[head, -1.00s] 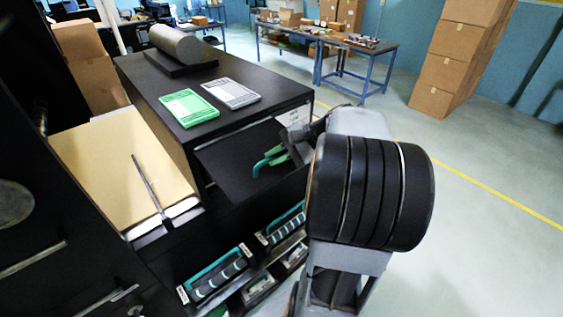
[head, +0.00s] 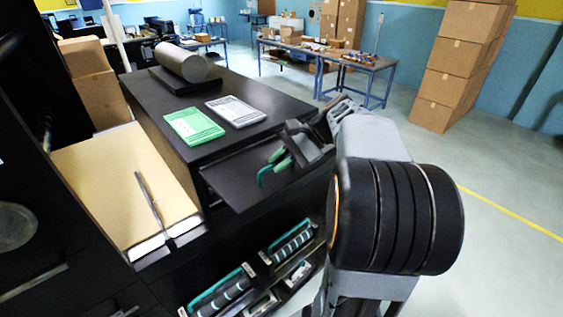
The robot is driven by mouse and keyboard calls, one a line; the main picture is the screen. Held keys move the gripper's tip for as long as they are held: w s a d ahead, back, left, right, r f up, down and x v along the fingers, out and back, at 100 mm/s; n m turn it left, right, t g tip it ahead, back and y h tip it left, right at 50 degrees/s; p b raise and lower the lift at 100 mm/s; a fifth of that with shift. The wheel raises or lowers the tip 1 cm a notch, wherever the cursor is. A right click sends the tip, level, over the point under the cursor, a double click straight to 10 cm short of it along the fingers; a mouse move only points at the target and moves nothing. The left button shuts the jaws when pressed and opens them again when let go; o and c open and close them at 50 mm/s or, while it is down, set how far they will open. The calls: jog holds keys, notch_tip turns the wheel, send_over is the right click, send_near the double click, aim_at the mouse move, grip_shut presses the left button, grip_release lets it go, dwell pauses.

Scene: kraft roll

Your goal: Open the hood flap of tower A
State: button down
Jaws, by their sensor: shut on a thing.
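The hood flap (head: 238,180) is a flat dark panel on the front of the black cabinet. It juts out from under the cabinet's top edge, and its outer part shows toward me. A green bow-shaped handle (head: 262,180) is at its right part. My gripper (head: 285,158) reaches down from the right and is shut on the handle. My own wrist and arm hide the right end of the flap. I cannot read any label that names the tower.
Green (head: 193,126) and grey (head: 237,111) cards and a grey roll (head: 183,62) lie on the cabinet top (head: 265,95). A stack of kraft sheets (head: 110,180) is at left. Trays with teal frames (head: 290,243) sit below the flap. Open floor is at right.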

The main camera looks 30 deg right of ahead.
jog(key=c, duration=1.6)
grip_release()
jog(key=o, duration=0.3)
jog(key=shift+w+f, duration=0.15)
jog(key=shift+w, duration=0.15)
jog(key=shift+o, duration=0.7)
jog(key=shift+s, duration=0.1)
jog(key=v, duration=1.3)
jog(key=shift+d+r, duration=0.25)
jog(key=shift+r, duration=0.05)
jog(key=shift+s, duration=0.15)
